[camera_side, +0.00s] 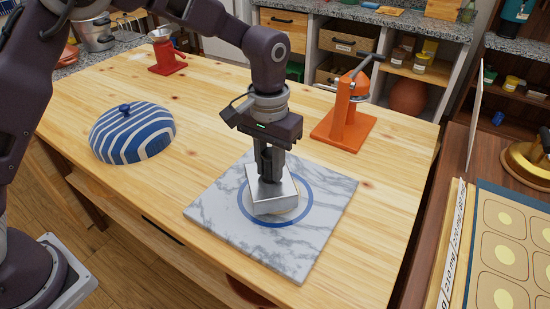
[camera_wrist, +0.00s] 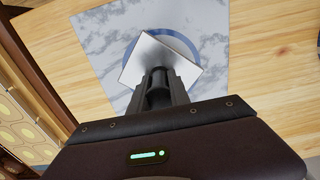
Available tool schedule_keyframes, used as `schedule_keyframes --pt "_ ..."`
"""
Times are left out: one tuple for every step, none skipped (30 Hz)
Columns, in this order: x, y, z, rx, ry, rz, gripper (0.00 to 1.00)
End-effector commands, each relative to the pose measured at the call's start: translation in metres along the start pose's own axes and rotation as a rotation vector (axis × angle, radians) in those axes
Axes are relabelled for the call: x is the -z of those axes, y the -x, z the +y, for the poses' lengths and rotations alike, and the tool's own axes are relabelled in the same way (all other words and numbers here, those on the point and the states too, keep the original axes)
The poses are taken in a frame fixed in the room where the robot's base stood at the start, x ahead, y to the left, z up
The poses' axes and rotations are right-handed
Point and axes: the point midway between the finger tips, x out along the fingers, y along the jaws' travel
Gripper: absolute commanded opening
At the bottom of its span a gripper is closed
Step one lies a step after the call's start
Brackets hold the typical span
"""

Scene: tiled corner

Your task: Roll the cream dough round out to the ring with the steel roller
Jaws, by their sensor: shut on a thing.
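My gripper (camera_side: 269,168) points down over the marble board and is shut on the steel roller (camera_side: 272,194), a block-shaped metal piece. In the wrist view the roller (camera_wrist: 160,58) shows as a pale metal square beyond my gripper (camera_wrist: 158,82). The roller is over the blue ring (camera_side: 308,199) marked on the marble board (camera_side: 330,192); the ring (camera_wrist: 192,45) is partly hidden by it. A sliver of the cream dough round (camera_side: 290,216) seems to show under the roller's lower edge. Most of the dough is hidden, so I cannot tell its full width.
A blue-and-white striped dome (camera_side: 132,133) stands at the left of the wooden table (camera_side: 210,95). An orange press (camera_side: 346,112) stands behind the board, and a red tool (camera_side: 165,54) at the back left. Bare table lies between the dome and the board.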

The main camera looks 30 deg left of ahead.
Motion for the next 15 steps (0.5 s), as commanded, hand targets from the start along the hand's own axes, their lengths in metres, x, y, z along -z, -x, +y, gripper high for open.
schedule_keyframes --pt "-0.005 -0.001 0.001 0.000 -0.003 -0.006 0.00" --pt "-0.007 -0.001 0.001 0.000 -0.002 -0.005 0.00" --pt "-0.010 -0.001 0.001 0.000 -0.002 -0.005 0.00" --pt "-0.012 -0.001 0.001 0.000 -0.002 -0.005 0.00" --pt "-0.014 -0.002 0.001 0.000 -0.002 -0.005 0.00" --pt "-0.009 -0.002 0.001 0.000 -0.001 -0.003 0.00" --pt "-0.007 -0.002 0.001 0.000 -0.001 -0.004 0.00" --pt "-0.004 -0.002 0.001 0.000 -0.001 -0.003 0.00" --pt "-0.001 -0.002 0.001 0.000 -0.001 -0.003 0.00" --pt "0.001 -0.002 0.000 0.000 0.000 -0.003 0.00" --pt "0.004 -0.002 0.000 0.000 0.000 -0.002 0.00" --pt "0.006 -0.003 0.000 0.000 0.000 -0.002 0.00" --pt "0.008 -0.003 0.000 0.000 0.001 -0.002 0.00" --pt "0.011 -0.003 0.000 0.000 0.001 -0.002 0.00" --pt "0.013 -0.003 0.000 0.001 0.001 -0.002 0.00"
